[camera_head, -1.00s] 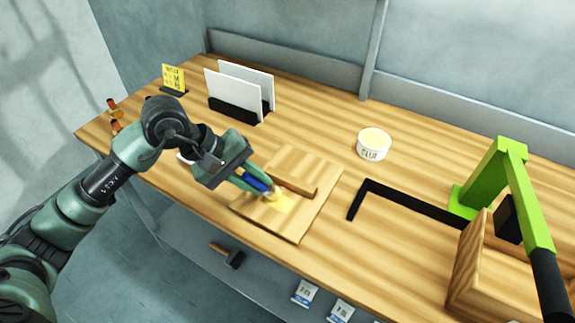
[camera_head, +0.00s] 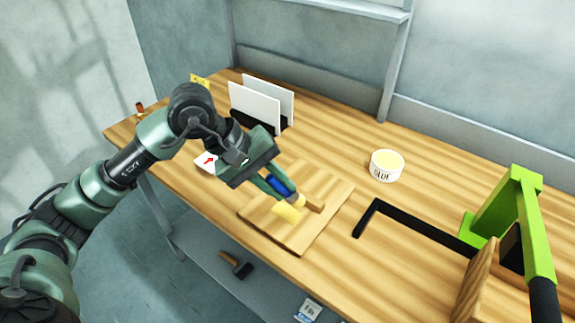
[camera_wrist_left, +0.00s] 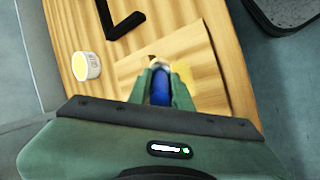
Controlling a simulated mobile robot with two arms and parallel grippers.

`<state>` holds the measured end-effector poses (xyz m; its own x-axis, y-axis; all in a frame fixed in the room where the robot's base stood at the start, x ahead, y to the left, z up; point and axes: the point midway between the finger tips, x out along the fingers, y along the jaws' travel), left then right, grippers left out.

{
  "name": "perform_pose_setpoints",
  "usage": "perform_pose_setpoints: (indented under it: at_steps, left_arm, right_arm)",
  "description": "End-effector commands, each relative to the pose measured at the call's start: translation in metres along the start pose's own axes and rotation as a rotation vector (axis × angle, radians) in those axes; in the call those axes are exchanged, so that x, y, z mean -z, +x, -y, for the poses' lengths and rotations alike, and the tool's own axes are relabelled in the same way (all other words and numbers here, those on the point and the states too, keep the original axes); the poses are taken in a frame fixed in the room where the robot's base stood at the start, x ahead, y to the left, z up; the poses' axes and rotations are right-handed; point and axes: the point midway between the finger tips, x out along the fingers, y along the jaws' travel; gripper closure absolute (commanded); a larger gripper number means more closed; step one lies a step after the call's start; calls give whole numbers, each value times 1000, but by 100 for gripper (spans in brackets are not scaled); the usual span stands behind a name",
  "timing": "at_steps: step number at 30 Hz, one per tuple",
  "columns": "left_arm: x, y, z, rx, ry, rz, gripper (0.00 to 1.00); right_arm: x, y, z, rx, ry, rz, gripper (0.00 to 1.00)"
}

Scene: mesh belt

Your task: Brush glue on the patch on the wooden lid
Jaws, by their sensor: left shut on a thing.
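My left gripper (camera_head: 280,188) is shut on the blue handle of a brush (camera_head: 278,184), tilted with its tip down over the wooden lid. The lid (camera_head: 312,232) lies flat on the bench with a raised wooden bar (camera_head: 316,206) across it. A pale yellow patch (camera_head: 287,213) is on the lid beside the brush tip. In the left wrist view the brush (camera_wrist_left: 160,88) is between the fingers and the patch (camera_wrist_left: 184,78) is right of its tip. I cannot tell whether the tip touches the lid. A white glue tub (camera_head: 386,171) stands behind the lid.
A black angled bar (camera_head: 405,219) lies right of the lid, leading to a lime green frame (camera_head: 505,205) and a wooden box (camera_head: 478,285). White panels in a black rack (camera_head: 262,105) stand behind my left arm. The bench between rack and tub is clear.

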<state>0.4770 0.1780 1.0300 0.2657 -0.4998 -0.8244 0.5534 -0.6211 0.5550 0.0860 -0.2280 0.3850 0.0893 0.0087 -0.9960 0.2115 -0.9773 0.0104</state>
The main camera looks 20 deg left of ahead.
Motion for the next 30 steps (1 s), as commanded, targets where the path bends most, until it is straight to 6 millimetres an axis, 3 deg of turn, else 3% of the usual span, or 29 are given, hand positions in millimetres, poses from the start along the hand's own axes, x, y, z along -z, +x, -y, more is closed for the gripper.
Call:
perform_pose_setpoints:
  at_steps: [12, 30]
  left_arm:
    - [-2, -32, -14, -2, -7, -6, 100]
    - [-2, -33, -14, -2, -7, -5, 100]
  right_arm:
    - [1, -14, -6, -7, -3, 0, 64]
    - [1, -14, -7, -8, -2, -1, 64]
